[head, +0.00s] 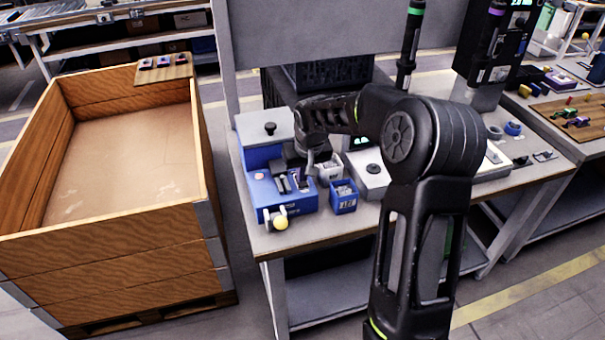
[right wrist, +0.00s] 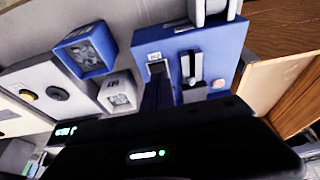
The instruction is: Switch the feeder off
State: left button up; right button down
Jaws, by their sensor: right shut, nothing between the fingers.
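The blue feeder (head: 262,196) sits at the left end of the workbench. In the right wrist view its blue top (right wrist: 222,50) carries a small dark switch (right wrist: 156,68) in a light frame and a slotted panel with a dark lever (right wrist: 193,66) beside it. My right gripper (head: 303,181) is shut and empty, pointing down at the feeder's top beside the small switch. It hides part of that top. Whether the fingertips touch the switch I cannot tell, nor which way the switch is set. My left gripper is not in view.
A grey station with a black knob (head: 373,169) lies further right. A large wooden crate (head: 120,242) stands left of the bench.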

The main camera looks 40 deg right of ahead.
notch_tip(320, 180, up, 4)
jog(key=shift+s+r+p, duration=0.1)
jog(key=shift+s+p, duration=0.05)
jog(key=shift+p, duration=0.85)
jog(key=r+b, duration=0.1)
jog(key=b, duration=0.1)
notch_tip(320, 180, up, 7)
send_over(303, 186)
jog(key=s+a, duration=0.1)
jog(key=s, duration=0.2)
jog(key=shift+r, duration=0.2)
jog(key=shift+b, duration=0.3)
